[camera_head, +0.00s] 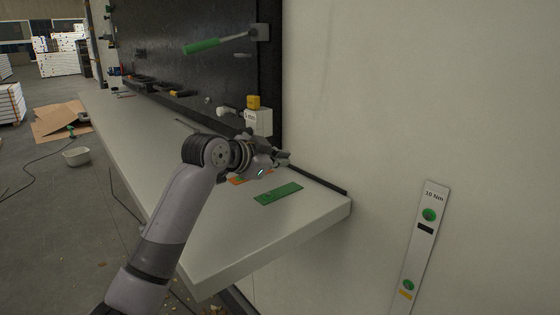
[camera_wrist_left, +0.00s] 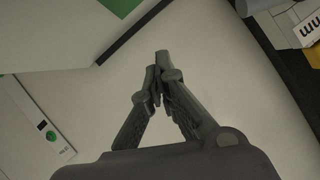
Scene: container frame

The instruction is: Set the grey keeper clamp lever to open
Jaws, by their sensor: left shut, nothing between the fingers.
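My left gripper (camera_head: 281,158) is shut with nothing between its fingers, over the far right part of the bench near the wall. In the left wrist view its fingertips (camera_wrist_left: 159,68) meet in front of a pale plain surface. A pale grey labelled block (camera_head: 258,122) with a yellow top stands just behind the gripper; part of it also shows at the top right of the left wrist view (camera_wrist_left: 300,30). A pale grey knob-like part (camera_head: 228,112) sticks out left of the block. I cannot tell which part is the grey keeper clamp lever. My right gripper is not in view.
A green plate (camera_head: 278,194) lies on the pale bench (camera_head: 235,235), near an orange piece (camera_head: 237,181). A "10 Nm" strip (camera_head: 419,245) is on the right wall. The bench's front right is clear.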

